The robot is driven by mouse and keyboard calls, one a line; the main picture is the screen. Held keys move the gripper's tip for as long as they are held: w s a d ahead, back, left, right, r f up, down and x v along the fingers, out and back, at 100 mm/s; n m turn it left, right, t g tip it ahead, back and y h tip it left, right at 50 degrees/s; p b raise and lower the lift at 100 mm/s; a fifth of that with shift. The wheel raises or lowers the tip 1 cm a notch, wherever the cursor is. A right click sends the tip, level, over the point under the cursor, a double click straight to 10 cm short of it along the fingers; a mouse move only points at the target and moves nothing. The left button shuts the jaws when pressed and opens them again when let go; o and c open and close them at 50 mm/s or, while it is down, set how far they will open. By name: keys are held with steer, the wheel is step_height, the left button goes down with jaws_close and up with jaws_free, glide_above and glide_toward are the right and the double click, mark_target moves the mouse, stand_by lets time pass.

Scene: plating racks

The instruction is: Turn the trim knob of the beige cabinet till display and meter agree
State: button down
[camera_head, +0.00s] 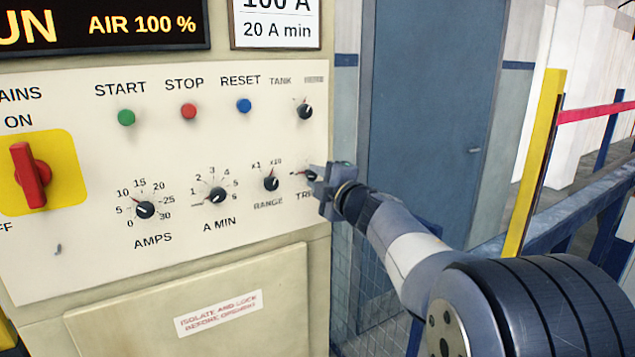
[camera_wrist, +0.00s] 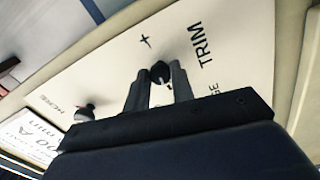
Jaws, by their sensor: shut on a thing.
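The beige cabinet (camera_head: 90,265) fills the left of the head view, with a cream control panel. Its trim knob (camera_head: 311,176) is at the panel's lower right, mostly hidden by my gripper (camera_head: 322,185). In the wrist view the black trim knob (camera_wrist: 160,73) sits between the two fingers of my gripper (camera_wrist: 158,88), which is shut on it. A plus mark and the word TRIM are beside it. The display (camera_head: 100,27) at the top left reads "UN" and "AIR 100 %", cut off by the frame. No meter is visible in either view.
Range knob (camera_head: 271,183) is close left of my gripper; tank knob (camera_head: 305,110) is above. A card (camera_head: 276,22) reads "100 A, 20 A min". A red mains switch (camera_head: 30,175) is far left. A blue door (camera_head: 430,100) and yellow post (camera_head: 535,160) stand right.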

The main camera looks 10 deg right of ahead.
stand_by(0.3)
steer(key=shift+f, duration=0.1)
steer(key=c, duration=1.2)
jaws_free()
steer(key=b+v, duration=0.1)
steer(key=v, duration=1)
steer(key=shift+w, duration=0.15)
steer(key=p+x, duration=0.1)
steer(key=x, duration=0.9)
steer(key=shift+w+a, duration=0.15)
steer(key=shift+w, duration=0.2)
